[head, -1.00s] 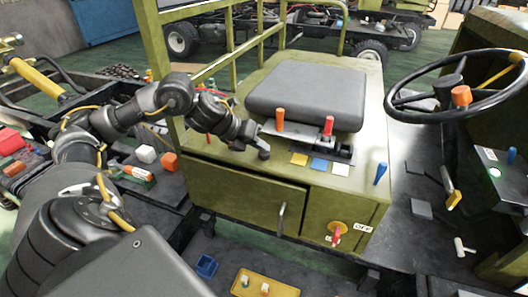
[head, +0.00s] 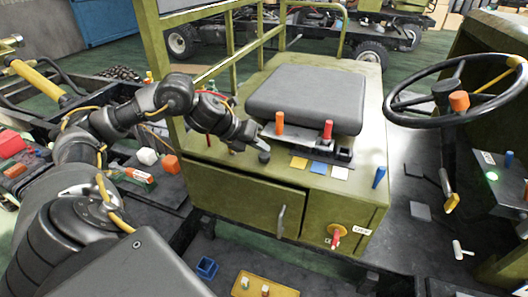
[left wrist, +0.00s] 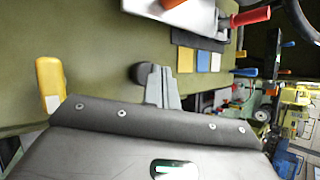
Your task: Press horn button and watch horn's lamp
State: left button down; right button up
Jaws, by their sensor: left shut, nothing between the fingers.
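A small round black knob (head: 264,157) sits on the olive deck left of the coloured squares; I cannot read a label marking it as the horn button. My left gripper (head: 257,139) is shut and empty, very close to it. In the left wrist view, the shut grey fingers (left wrist: 160,88) overlap the edge of the dark round knob (left wrist: 144,73); I cannot tell whether they touch. My right gripper is out of view.
An orange handle (head: 280,121) and a red handle (head: 327,129) stand in front of the seat (head: 306,98). Yellow, blue and white squares (head: 319,167) lie before them. A blue peg (head: 379,177) stands to the right. A railing (head: 225,60) rises behind my left arm.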

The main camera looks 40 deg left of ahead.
aim_at(260, 156)
pick_arm(q)
jog(key=shift+r, duration=0.25)
notch_tip(260, 156, up, 5)
jog(key=p, duration=0.4)
dwell(0.5)
dwell(0.5)
